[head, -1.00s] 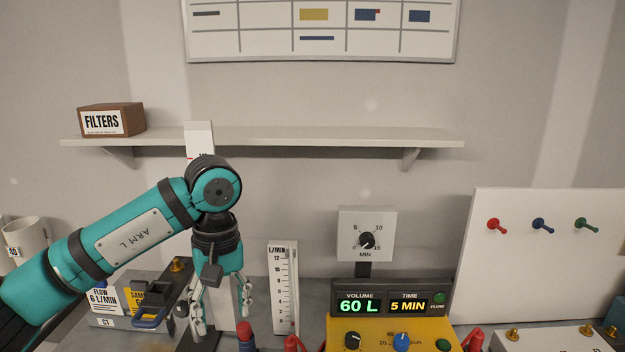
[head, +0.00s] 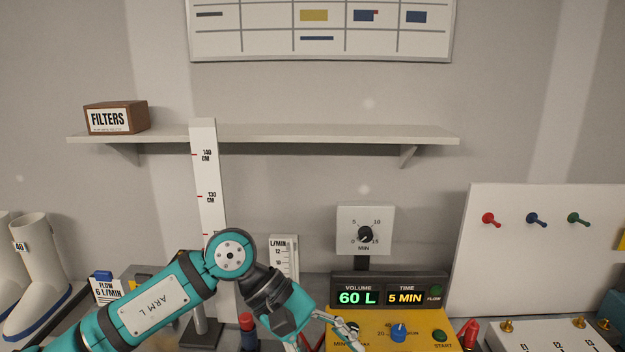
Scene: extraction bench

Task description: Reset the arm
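My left arm, teal and marked ARM L, comes in from the lower left of the head view. Its gripper (head: 325,335) is low in the picture, at the left edge of the yellow control unit (head: 430,322). One finger shows in front of the unit's left dark knob; the other is mostly cut off by the bottom edge. I cannot tell whether the fingers are apart or closed. No held thing is visible. My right arm is not in view.
The unit's display (head: 390,293) reads 60 L and 5 MIN. A timer dial (head: 366,232), flow scale (head: 284,262) and height post (head: 208,180) stand behind. White boots (head: 40,262) are at left, a peg board (head: 545,255) at right. A shelf (head: 290,134) spans the wall.

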